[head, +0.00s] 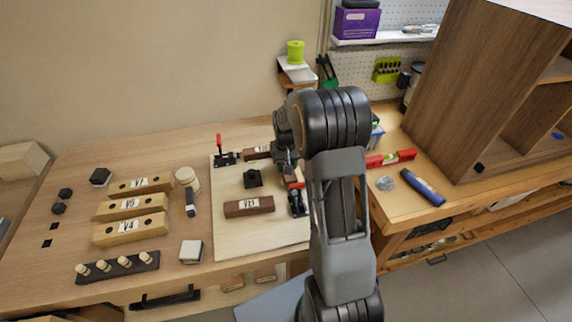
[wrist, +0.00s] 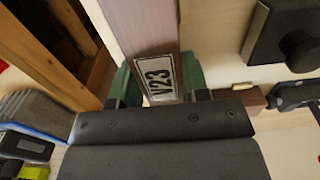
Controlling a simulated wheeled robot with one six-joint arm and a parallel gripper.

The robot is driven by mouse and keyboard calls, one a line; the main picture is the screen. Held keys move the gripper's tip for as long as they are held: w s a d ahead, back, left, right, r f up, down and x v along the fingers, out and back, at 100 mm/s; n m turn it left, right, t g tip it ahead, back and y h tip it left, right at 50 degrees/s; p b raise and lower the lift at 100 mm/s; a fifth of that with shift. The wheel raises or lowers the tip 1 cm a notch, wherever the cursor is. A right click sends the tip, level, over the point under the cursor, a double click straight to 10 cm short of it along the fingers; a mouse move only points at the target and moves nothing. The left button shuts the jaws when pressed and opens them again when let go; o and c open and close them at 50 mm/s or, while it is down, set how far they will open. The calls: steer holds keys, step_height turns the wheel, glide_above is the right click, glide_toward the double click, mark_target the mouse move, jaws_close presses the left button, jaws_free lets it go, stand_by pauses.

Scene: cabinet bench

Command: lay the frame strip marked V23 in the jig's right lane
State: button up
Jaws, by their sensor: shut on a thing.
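The frame strip marked V23 (wrist: 143,28) is brown with a white label, and fills the gap between the green fingertips in the wrist view. My gripper (wrist: 156,82) is shut on it. In the head view my gripper (head: 287,160) is over the right part of the jig, a pale board (head: 232,225); my arm hides much of that side. The held strip is mostly hidden there, and I cannot tell if it touches the board. Strip V21 (head: 249,206) lies near the jig's front. Another labelled strip (head: 257,153) lies at its back, its label unreadable.
Red-handled clamps (head: 225,155) stand at the jig's back left and right side (head: 297,200). A black block (head: 253,178) sits mid-board. Pale strips V7, V5 and V4 (head: 130,229) lie left. A red level (head: 391,158), a blue tube (head: 423,187) and a wooden cabinet (head: 450,80) are right.

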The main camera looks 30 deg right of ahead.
steer(key=shift+f+b, duration=0.3)
steer(key=shift+f, duration=0.05)
stand_by(0.4)
steer(key=o, duration=1)
steer(key=shift+s+a, duration=0.1)
steer(key=shift+o, duration=0.3)
steer(key=shift+f, duration=0.1)
steer(key=shift+s, duration=0.1)
steer(key=shift+c, duration=0.9)
steer(key=shift+f, duration=0.1)
steer(key=shift+o, duration=0.3)
